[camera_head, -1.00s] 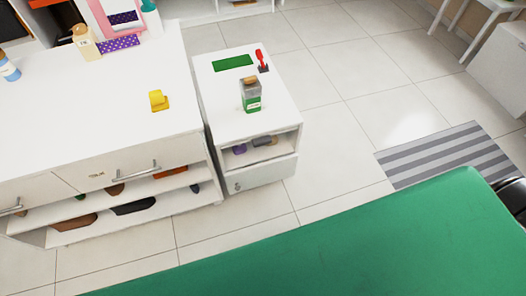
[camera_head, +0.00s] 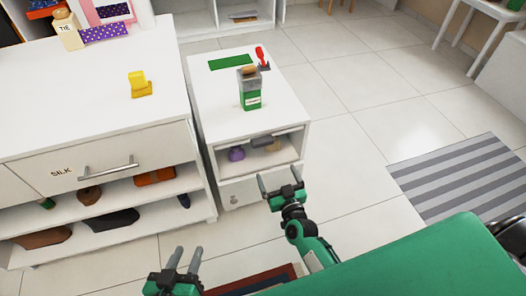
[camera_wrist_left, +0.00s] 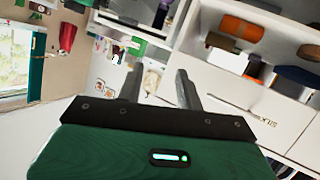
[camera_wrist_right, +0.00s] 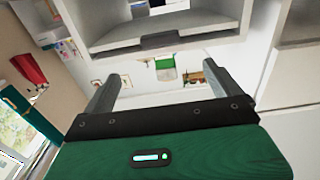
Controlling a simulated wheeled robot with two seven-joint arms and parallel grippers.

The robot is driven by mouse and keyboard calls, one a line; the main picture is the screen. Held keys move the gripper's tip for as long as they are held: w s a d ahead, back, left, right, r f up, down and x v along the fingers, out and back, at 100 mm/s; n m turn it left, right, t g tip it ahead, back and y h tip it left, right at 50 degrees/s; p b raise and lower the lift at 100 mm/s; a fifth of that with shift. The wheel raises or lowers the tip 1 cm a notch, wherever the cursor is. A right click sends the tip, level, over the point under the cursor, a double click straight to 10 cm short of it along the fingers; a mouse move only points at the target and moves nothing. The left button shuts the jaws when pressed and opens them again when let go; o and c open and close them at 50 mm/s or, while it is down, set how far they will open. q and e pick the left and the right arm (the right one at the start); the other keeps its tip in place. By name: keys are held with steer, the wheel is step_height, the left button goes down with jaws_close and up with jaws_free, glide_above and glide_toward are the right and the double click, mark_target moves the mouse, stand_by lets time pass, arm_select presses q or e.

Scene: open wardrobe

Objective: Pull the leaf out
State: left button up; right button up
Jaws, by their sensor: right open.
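The small white cabinet (camera_head: 212,100) stands right of the wide dresser. Under its top, a thin white front edge bears a dark grey pull (camera_head: 262,141), likely on the leaf. In the right wrist view, a dark tab (camera_wrist_right: 172,40) sits on a white board edge beyond the fingers. The leaf's extension is unclear. My right gripper (camera_head: 281,175) is open and empty, in front of the cabinet's lower part, apart from the pull. My left gripper (camera_head: 187,257) is open and empty, lower left, in front of the dresser.
The dresser (camera_head: 90,115) with a drawer handle is left. A striped rug (camera_head: 460,175) lies right; floor there is clear.

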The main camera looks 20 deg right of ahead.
mark_target(264, 145)
steer(key=w+b, duration=0.2)
steer(key=w, duration=1)
steer(key=shift+w, duration=0.35)
arm_select(q)
steer(key=w+a+r+t, duration=0.2)
steer(key=w+r+t, duration=0.2)
steer(key=r+t, duration=0.3)
steer(key=shift+w+r+h+b, duration=0.2)
steer(key=shift+r+h+b, duration=0.1)
steer(key=shift+r, duration=1.35)
arm_select(e)
steer(key=shift+w, duration=0.5)
steer(key=c, duration=1.4)
steer(key=shift+s, duration=0.15)
